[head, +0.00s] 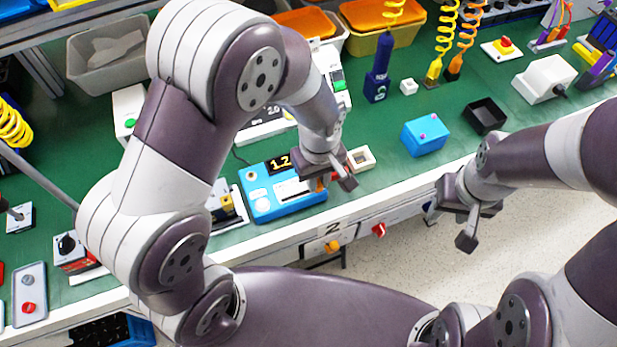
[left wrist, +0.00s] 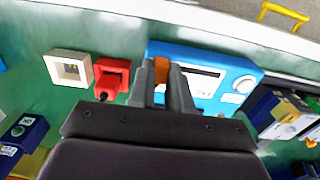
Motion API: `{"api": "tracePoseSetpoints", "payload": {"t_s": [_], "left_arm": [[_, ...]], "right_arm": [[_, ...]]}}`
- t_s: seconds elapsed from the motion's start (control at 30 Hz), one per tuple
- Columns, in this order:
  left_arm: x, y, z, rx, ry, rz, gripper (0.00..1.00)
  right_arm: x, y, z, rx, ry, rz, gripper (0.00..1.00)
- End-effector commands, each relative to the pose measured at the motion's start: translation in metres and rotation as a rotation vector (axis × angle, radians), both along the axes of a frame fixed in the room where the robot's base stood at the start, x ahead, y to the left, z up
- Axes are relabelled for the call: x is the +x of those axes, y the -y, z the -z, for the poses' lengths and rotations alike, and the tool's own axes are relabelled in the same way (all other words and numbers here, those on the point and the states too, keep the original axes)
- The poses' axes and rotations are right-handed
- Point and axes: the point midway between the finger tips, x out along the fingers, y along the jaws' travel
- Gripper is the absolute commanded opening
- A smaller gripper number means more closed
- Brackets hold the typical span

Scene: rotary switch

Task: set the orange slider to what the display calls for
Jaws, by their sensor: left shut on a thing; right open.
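The blue box (head: 286,203) stands near the table's front edge. Its dark display (head: 283,163) reads what looks like 1.2, with a pale scale panel below. My left gripper (head: 332,182) is at the box's right end. In the left wrist view its fingers are shut on the orange slider (left wrist: 162,68), which shows between them beside the white panel of the blue box (left wrist: 222,62). In the head view my gripper mostly hides the slider, so its exact setting cannot be read. My right gripper (head: 450,226) is open and empty, in front of the table edge.
A red block (left wrist: 112,76) and a white square frame (left wrist: 68,68) sit close beside the box, on the gripper's side. A light blue box (head: 425,136) and a black tray (head: 486,116) stand farther right. Green table between them is clear.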

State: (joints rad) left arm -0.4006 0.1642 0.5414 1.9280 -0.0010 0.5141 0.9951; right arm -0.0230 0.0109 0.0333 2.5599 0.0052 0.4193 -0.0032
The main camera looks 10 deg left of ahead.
Motion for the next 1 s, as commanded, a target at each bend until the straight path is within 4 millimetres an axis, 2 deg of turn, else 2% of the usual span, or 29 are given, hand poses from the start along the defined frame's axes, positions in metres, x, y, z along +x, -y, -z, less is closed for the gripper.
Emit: {"api": "tracePoseSetpoints", "payload": {"t_s": [0.17, 0.2, 0.23, 0.27, 0.5, 0.6, 0.67, 0.9, 1.0], "left_arm": [[0.003, 0.002, -0.001, -0.005, 0.010, -0.001, 0.00], [0.003, 0.002, -0.001, -0.005, 0.011, -0.001, 0.31], [0.003, 0.002, -0.001, -0.005, 0.011, -0.001, 0.41], [0.003, 0.002, -0.001, -0.005, 0.010, -0.001, 0.45], [0.002, 0.001, -0.001, -0.004, 0.007, -0.001, 0.45], [0.002, 0.001, -0.008, -0.004, 0.009, -0.001, 0.45], [0.002, 0.001, -0.020, -0.005, 0.011, 0.000, 0.45], [0.003, 0.002, -0.085, -0.006, 0.013, 0.000, 0.45], [0.002, 0.002, -0.106, -0.005, 0.011, 0.000, 0.45]], "right_arm": [[0.000, 0.000, 0.001, 0.000, 0.000, 0.000, 0.43], [0.000, 0.000, 0.001, 0.000, 0.000, 0.000, 0.43], [0.000, 0.000, 0.001, 0.000, 0.000, 0.000, 0.43], [0.000, 0.000, 0.001, 0.000, 0.000, 0.000, 0.43], [0.000, 0.000, 0.001, 0.000, 0.000, 0.000, 0.43], [0.000, 0.000, -0.001, 0.000, 0.000, 0.000, 0.43], [0.000, 0.000, -0.003, 0.000, 0.000, 0.000, 0.43], [0.000, 0.000, -0.010, 0.000, 0.000, 0.000, 0.43], [0.000, 0.000, -0.012, 0.000, 0.000, 0.000, 0.43]]}}
